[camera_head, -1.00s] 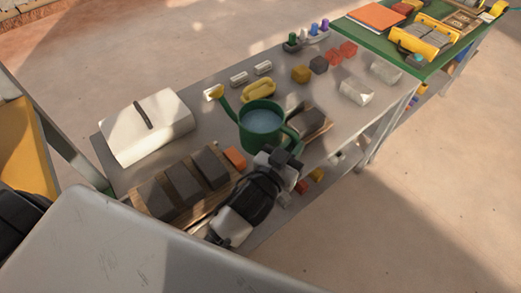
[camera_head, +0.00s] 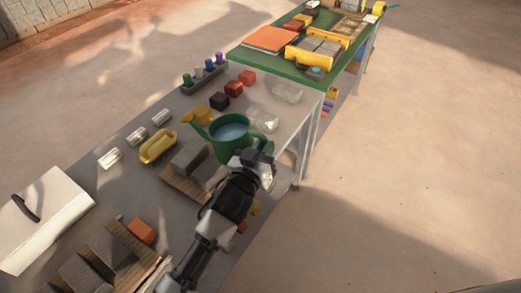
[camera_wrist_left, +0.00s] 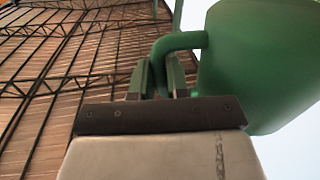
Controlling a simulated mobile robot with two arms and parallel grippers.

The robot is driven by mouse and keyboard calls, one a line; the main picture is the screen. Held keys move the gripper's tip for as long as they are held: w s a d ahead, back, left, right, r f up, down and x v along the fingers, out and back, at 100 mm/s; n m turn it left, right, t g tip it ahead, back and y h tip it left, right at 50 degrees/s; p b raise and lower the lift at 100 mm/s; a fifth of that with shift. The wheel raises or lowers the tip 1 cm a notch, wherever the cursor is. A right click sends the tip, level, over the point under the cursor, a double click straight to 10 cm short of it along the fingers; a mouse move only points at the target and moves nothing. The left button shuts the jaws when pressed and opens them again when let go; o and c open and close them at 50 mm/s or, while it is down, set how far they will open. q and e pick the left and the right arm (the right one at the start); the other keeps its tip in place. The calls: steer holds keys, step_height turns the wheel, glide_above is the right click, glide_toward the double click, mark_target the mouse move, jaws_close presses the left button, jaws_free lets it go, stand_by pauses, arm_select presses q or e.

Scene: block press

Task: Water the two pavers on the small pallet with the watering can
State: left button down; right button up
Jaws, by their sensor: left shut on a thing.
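The green watering can (camera_head: 232,150) holds water and looks upright. Its yellow rose (camera_head: 201,116) points left. My left gripper (camera_head: 254,160) is shut on the can's handle; the left wrist view shows the fingers (camera_wrist_left: 162,78) around the green handle (camera_wrist_left: 180,42) beside the can body (camera_wrist_left: 260,70). The small pallet (camera_head: 180,187) lies just left of and below the can in the head view, with two dark grey pavers (camera_head: 188,156) on it. The can partly hides the right paver's far edge. No water stream shows. My right gripper is out of view.
A larger pallet (camera_head: 140,240) with several pavers and an orange block (camera_head: 141,230) lies nearer. A yellow tray-like piece (camera_head: 158,147), white pieces (camera_head: 162,117) and red and dark cubes (camera_head: 233,88) lie around the can. A green table (camera_head: 290,62) stands beyond.

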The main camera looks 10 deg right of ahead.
mark_target(252, 134)
arm_select(q)
steer(key=r+n, duration=0.1)
steer(key=a+r+n+p, duration=0.1)
steer(key=n, duration=0.1)
steer(key=w+r+n, duration=0.1)
steer(key=n, duration=0.1)
steer(key=shift+a, duration=0.2)
steer(key=shift+w+a+r+n+p, duration=0.4)
steer(key=shift+a+n+p, duration=0.15)
steer(key=shift+n+p, duration=0.2)
stand_by(1.1)
stand_by(0.8)
